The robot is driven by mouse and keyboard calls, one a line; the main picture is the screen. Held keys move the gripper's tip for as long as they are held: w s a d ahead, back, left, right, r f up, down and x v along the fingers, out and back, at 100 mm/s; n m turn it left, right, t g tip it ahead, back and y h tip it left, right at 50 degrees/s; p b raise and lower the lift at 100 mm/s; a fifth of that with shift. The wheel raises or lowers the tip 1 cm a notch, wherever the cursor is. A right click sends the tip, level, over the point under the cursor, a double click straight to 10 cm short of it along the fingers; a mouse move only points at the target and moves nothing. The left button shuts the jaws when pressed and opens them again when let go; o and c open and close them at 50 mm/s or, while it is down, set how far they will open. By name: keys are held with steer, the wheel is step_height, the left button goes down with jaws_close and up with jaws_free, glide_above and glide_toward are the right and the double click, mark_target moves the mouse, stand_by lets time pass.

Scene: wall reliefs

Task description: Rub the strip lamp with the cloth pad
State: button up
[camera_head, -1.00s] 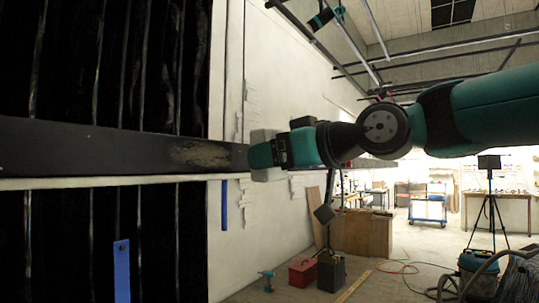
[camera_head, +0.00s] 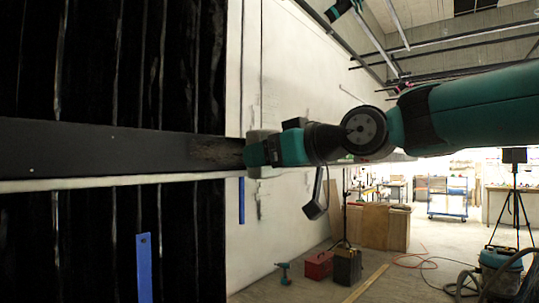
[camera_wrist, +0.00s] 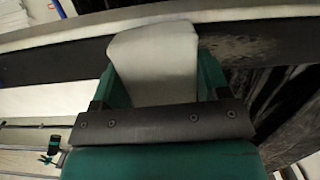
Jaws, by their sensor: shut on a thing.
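A long dark horizontal bar (camera_head: 95,150), which I take for the strip lamp, crosses the black wall relief in the head view. It also shows at the top of the wrist view (camera_wrist: 75,62). A grey-brown smudged patch (camera_head: 216,152) lies on it, just left of my gripper (camera_head: 258,151); it shows right of the pad in the wrist view (camera_wrist: 242,48). My gripper is shut on the pale grey cloth pad (camera_wrist: 155,62), which overlaps the bar. I cannot tell for certain whether pad and bar touch. The pad's edge shows above the gripper in the head view (camera_head: 262,134).
Blue strips (camera_head: 144,267) hang on the wall below the bar. A red toolbox (camera_head: 318,265), a dark case (camera_head: 347,266), a drill (camera_head: 284,273) and a vacuum cleaner (camera_head: 500,262) stand on the floor. Open floor lies between them.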

mark_target(207, 157)
steer(key=shift+p+x, duration=0.35)
steer(key=shift+x, duration=0.65)
steer(key=shift+s+a+r, duration=0.1)
steer(key=shift+r, duration=0.05)
steer(key=shift+s+a+b, duration=0.6)
steer(key=shift+s+b, duration=0.1)
steer(key=shift+s, duration=0.15)
steer(key=shift+s+a+b, duration=0.55)
steer(key=shift+s+a, duration=0.65)
steer(key=shift+s, duration=0.25)
steer(key=shift+s+a+b, duration=0.55)
steer(key=shift+s+a, duration=0.6)
steer(key=shift+s, duration=0.3)
steer(key=shift+s+a+b, duration=0.55)
steer(key=shift+s+a, duration=0.65)
steer(key=shift+s, duration=0.2)
steer(key=shift+s, duration=0.1)
steer(key=shift+w+d, duration=1.2)
steer(key=shift+w, duration=0.2)
steer(key=shift+w+d+p, duration=0.15)
steer(key=shift+w+d, duration=0.85)
steer(key=shift+w, duration=0.35)
steer(key=shift+w+d+p, duration=0.2)
steer(key=shift+w+d, duration=0.8)
steer(key=shift+w, duration=0.35)
steer(key=shift+w+d+p, duration=0.15)
steer(key=shift+w+d, duration=0.85)
steer(key=shift+w, duration=0.35)
